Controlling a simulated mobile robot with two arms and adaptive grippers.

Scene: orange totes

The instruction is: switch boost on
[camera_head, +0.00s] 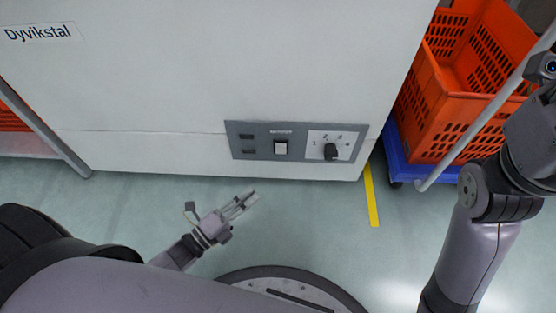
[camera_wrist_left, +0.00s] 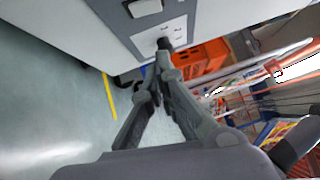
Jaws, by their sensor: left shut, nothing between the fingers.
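A grey control panel (camera_head: 264,155) is set low in the front of a white cabinet. It carries a white rocker switch (camera_head: 281,148) with a small label above, too small to read. To its right is a black knob (camera_head: 331,152) on a white numbered plate. Two small dark elements sit at the panel's left. My left gripper (camera_head: 252,196) is shut and empty, below the panel and apart from it. In the left wrist view, its fingertips (camera_wrist_left: 160,70) appear just below the knob (camera_wrist_left: 163,43), with the white switch (camera_wrist_left: 146,7) at the top edge.
The white cabinet (camera_head: 210,70) bears a "Dyvikstal" label. An orange tote (camera_head: 440,110) stands on a blue dolly (camera_head: 405,160) at the right, beside a grey rail. My right arm is at the right edge, its fingers out of view. Green floor with a yellow line (camera_head: 371,195) lies in front.

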